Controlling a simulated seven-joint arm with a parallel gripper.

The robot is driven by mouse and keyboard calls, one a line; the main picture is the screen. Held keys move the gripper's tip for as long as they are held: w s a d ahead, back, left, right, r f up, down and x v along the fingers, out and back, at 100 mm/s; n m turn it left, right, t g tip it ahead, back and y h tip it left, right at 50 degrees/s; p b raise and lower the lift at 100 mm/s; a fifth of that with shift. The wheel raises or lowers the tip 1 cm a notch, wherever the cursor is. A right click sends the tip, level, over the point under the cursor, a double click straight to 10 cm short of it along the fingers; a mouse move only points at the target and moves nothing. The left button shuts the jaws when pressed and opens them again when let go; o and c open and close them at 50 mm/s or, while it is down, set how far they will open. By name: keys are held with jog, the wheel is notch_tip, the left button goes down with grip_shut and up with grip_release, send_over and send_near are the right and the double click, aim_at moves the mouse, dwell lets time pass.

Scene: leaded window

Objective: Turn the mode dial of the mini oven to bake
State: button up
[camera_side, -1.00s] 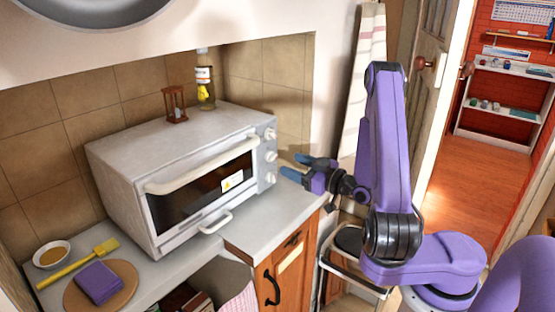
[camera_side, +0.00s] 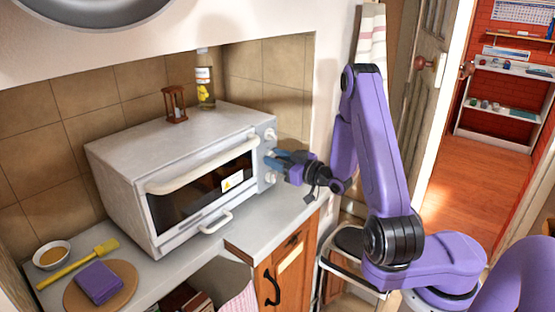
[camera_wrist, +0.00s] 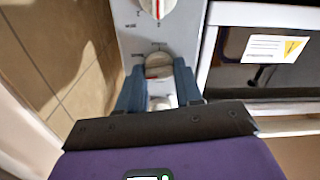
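The mini oven (camera_side: 170,150) is a light grey box with a dark glass door, on the counter. Its right front panel has three round white dials in a column: the top dial (camera_side: 269,134), a middle dial (camera_wrist: 158,65) and a lower dial (camera_side: 270,178). My gripper (camera_side: 274,160) is at the middle dial, its blue fingers pointing at the panel. In the wrist view the fingers (camera_wrist: 159,66) stand on either side of that dial, apparently open; contact is unclear. The top dial (camera_wrist: 157,8) has a red mark. The printed labels are too small to read surely.
The oven door handle (camera_side: 200,168) sticks out left of the dials. A tiled wall (camera_wrist: 60,60) is close by.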

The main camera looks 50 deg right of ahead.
jog(key=shift+m, duration=0.3)
jog(key=m, duration=0.3)
jog(key=shift+m, duration=2)
jog(key=o, duration=1)
jog(key=shift+o, duration=0.2)
jog(key=s, duration=1.7)
jog(key=shift+s, duration=0.25)
